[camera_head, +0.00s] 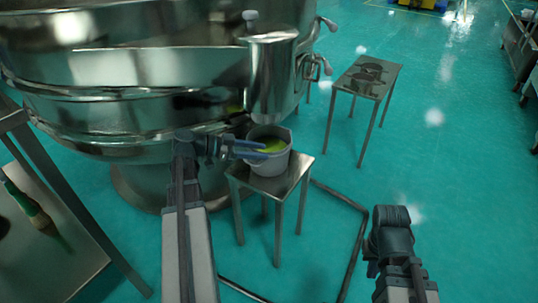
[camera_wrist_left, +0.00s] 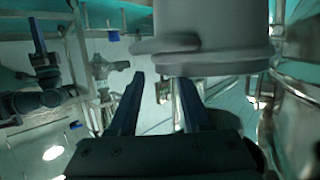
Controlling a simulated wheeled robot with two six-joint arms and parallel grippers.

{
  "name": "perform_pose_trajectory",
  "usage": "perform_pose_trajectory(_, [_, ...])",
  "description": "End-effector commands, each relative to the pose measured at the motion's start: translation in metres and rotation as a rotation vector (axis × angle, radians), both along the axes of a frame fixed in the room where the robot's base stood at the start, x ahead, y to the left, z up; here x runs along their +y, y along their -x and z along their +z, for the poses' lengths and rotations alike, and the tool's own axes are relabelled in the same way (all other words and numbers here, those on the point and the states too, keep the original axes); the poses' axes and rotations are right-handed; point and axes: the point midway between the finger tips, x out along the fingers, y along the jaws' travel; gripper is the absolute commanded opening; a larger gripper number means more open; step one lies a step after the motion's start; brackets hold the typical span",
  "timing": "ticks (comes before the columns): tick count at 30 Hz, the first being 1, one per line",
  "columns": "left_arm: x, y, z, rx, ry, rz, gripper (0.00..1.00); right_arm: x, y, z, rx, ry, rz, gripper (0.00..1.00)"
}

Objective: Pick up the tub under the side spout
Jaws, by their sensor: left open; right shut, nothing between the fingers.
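The grey tub (camera_head: 281,162) stands upright on a small metal stand, under the side spout (camera_head: 272,80) of the sieve. Something yellow-green shows inside it. My left gripper (camera_head: 264,150) is open, with its two fingers at the tub's left side near the rim. In the left wrist view the tub (camera_wrist_left: 215,30) fills the upper middle, and its lip is just beyond the open fingers (camera_wrist_left: 161,88). I cannot tell whether they touch it. My right gripper (camera_head: 390,228) is low at the right, shut and empty, away from the tub; its fingertips are hard to make out.
The large steel sieve (camera_head: 140,75) fills the upper left. The metal stand (camera_head: 262,186) holds the tub. Another small table (camera_head: 368,76) stands behind to the right, and a bench (camera_head: 60,225) with a brush is at the left. Open green floor lies to the right.

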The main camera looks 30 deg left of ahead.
Motion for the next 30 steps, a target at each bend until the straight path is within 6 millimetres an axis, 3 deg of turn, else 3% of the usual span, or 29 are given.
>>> perform_pose_trajectory(5, [-0.003,-0.002,-0.001,0.000,0.000,-0.001,0.49,0.000,0.000,-0.001,0.000,0.000,0.000,0.00])
perform_pose_trajectory(15, [-0.035,-0.029,-0.015,0.001,0.001,-0.004,0.49,0.000,0.000,-0.015,0.000,0.000,-0.003,0.00])
perform_pose_trajectory(23, [-0.038,-0.032,-0.015,0.000,0.000,0.000,0.49,0.000,0.000,-0.015,0.000,0.000,-0.004,0.00])
perform_pose_trajectory(30, [-0.038,-0.032,-0.015,0.000,0.000,-0.001,0.07,0.000,0.000,-0.015,0.000,0.000,-0.004,0.00])
